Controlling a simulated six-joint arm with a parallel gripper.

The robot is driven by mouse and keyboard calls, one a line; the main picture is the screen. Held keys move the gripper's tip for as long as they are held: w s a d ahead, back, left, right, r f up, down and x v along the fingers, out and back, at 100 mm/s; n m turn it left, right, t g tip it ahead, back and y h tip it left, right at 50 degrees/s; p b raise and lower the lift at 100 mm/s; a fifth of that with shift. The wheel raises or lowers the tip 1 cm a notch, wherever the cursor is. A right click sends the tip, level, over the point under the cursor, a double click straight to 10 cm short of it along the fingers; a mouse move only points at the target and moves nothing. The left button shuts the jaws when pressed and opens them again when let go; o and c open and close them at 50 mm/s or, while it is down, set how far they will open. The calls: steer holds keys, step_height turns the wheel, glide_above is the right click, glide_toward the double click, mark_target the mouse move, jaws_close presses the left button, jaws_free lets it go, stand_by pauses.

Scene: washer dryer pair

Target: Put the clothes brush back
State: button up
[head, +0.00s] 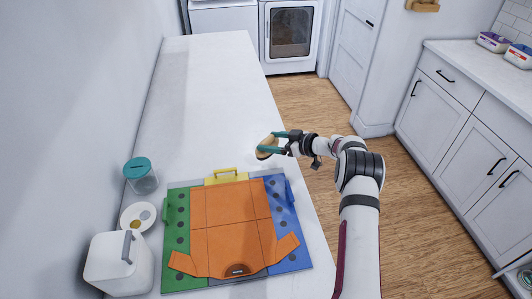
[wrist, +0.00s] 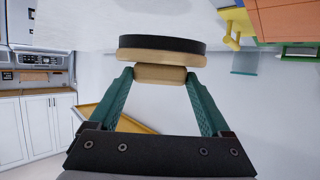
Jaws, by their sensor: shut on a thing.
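The clothes brush (head: 265,150) has a tan wooden body and a dark bristle pad. My gripper (head: 275,141) is shut on it, by the right edge of the white counter, just beyond the folding board. In the wrist view, the teal fingers of my gripper (wrist: 160,74) close on the brush's narrow tan grip. The wider body and dark pad of the brush (wrist: 162,48) face away from my gripper. I cannot tell for sure whether the brush touches the counter.
An orange garment (head: 230,215) lies on a folding board with green (head: 176,262) and blue panels. At left are a teal-lidded jar (head: 141,175), a white dish (head: 127,216) with coins and a white box (head: 118,265). The far counter (head: 205,75) is clear.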

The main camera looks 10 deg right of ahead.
steer(key=f, duration=0.1)
steer(key=a+f, duration=0.1)
steer(key=f, duration=0.1)
steer(key=w+f, duration=0.1)
steer(key=shift+a+f, duration=0.25)
steer(key=shift+f, duration=0.25)
steer(key=shift+f, duration=0.35)
